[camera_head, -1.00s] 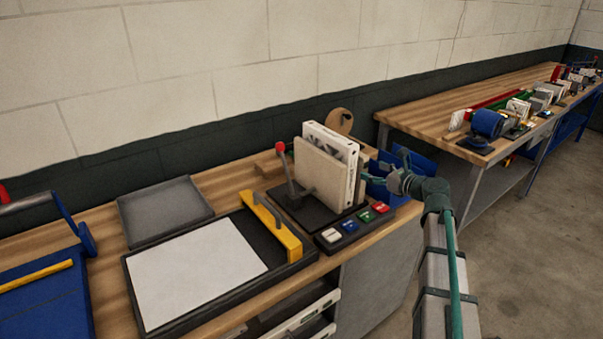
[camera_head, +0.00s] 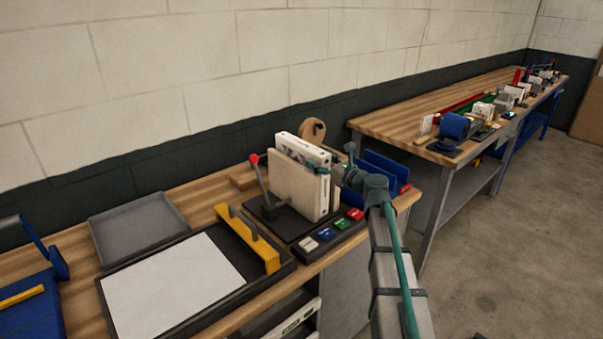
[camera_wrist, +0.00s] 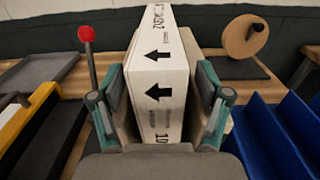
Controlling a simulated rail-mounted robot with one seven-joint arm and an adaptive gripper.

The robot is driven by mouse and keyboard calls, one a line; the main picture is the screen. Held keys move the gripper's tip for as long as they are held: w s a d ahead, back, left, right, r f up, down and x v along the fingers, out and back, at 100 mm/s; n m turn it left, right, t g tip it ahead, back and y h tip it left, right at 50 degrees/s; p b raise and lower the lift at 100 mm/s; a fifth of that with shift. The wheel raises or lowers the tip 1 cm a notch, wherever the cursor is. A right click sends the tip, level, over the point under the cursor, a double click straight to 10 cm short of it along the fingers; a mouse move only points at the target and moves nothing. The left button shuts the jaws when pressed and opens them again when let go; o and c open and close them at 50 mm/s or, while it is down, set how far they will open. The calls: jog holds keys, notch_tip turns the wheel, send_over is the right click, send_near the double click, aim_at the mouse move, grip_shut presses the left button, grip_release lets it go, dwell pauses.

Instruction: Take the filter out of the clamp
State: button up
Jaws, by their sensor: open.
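The filter is a white box with black arrows (camera_wrist: 160,75), standing upright in the clamp; in the head view its top edge (camera_head: 303,146) shows above the clamp's beige plate (camera_head: 297,185). The clamp has a dark base (camera_head: 283,222) and a lever with a red knob (camera_head: 254,159), which also shows in the wrist view (camera_wrist: 87,36). My gripper (camera_wrist: 160,95) is open, with one finger on each side of the filter's near end. Whether the fingers touch the filter cannot be told. My gripper (camera_head: 325,168) is at the clamp's right side in the head view.
A button panel (camera_head: 330,232) lies in front of the clamp. A blue bin (camera_wrist: 270,140) and a round wooden piece on a stand (camera_wrist: 245,37) are to the right. A yellow-handled board (camera_head: 180,285) and a grey tray (camera_head: 138,222) are to the left.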

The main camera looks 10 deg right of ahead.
aim_at(298, 149)
jog(key=p+x, duration=0.1)
jog(key=x, duration=0.2)
jog(key=shift+w+a, duration=0.25)
jog(key=shift+c, duration=0.2)
grip_shut()
